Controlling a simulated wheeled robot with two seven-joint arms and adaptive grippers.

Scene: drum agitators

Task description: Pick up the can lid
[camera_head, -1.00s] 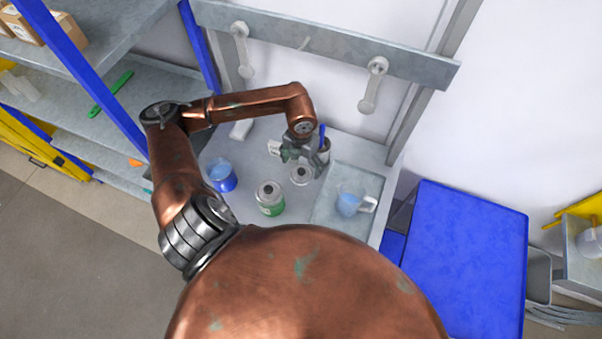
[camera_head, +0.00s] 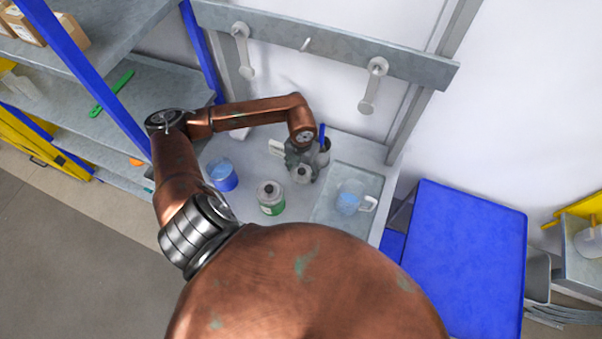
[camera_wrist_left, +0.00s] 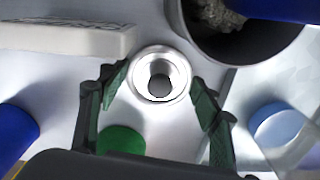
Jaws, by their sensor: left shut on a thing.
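The can lid (camera_head: 302,175) is a round silver-grey piece at the tip of my left gripper (camera_head: 302,168), near the back of the bench. In the left wrist view the lid (camera_wrist_left: 144,85) shows as a bright ring with a dark round middle. Whether the lid touches the bench is hard to tell. My right gripper is not in view.
A blue beaker (camera_head: 222,174) stands at left. A grey tray (camera_head: 335,208) at right holds a clear jug (camera_head: 350,198) with blue liquid. A dark cup (camera_head: 322,150) stands close behind the gripper; a pale block (camera_wrist_left: 65,40) lies near. The bench front is clear.

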